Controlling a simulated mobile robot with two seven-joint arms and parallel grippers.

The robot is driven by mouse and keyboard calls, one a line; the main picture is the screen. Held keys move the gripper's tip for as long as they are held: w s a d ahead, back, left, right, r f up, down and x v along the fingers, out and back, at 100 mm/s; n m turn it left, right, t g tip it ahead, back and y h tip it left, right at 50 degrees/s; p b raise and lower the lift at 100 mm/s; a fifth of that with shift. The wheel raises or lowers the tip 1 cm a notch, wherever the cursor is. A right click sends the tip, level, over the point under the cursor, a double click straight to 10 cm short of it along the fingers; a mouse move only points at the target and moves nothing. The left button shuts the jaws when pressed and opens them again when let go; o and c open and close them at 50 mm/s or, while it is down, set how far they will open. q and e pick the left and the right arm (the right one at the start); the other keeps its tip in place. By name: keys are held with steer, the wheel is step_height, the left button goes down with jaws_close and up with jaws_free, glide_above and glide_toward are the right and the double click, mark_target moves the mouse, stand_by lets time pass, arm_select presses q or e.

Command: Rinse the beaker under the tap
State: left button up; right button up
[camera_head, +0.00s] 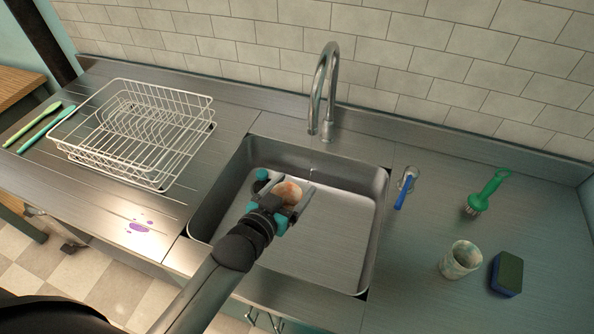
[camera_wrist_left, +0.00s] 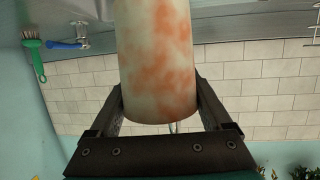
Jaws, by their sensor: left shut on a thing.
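A pale beaker with orange-brown stains (camera_head: 289,192) is held in my left gripper (camera_head: 286,194), inside the outline of the sink (camera_head: 335,235). In the left wrist view the stained beaker (camera_wrist_left: 156,60) sits between the two fingers of my left gripper (camera_wrist_left: 160,103), which are shut on its sides. The curved metal tap (camera_head: 322,95) stands behind the sink, its spout beyond the beaker and a little to the right. I cannot tell whether water runs. A blue lever on a metal fitting (camera_head: 404,190) is right of the sink. My right gripper is not in view.
A purple spill (camera_head: 138,227) lies near the front edge. A mottled cup (camera_head: 461,259), a sponge (camera_head: 507,274) and a green brush (camera_head: 487,192) are at right.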

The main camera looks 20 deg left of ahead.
arm_select(q)
steer(key=shift+w+f, duration=0.2)
steer(key=shift+w+d+f+b, duration=0.15)
steer(key=shift+w+f+b, duration=0.05)
steer(key=shift+w+b, duration=0.55)
steer(key=r+b+x, duration=0.1)
steer(key=b+x, duration=0.6)
steer(key=x, duration=0.5)
steer(key=shift+w+d+b, duration=0.2)
steer(key=shift+b, duration=0.15)
steer(key=shift+d+r, duration=0.1)
steer(key=shift+r, duration=0.1)
steer(key=shift+s+d+p, duration=0.1)
steer(key=shift+d+p, duration=0.2)
steer(key=shift+d, duration=0.15)
steer(key=shift+a, duration=0.15)
steer(key=shift+a, duration=0.45)
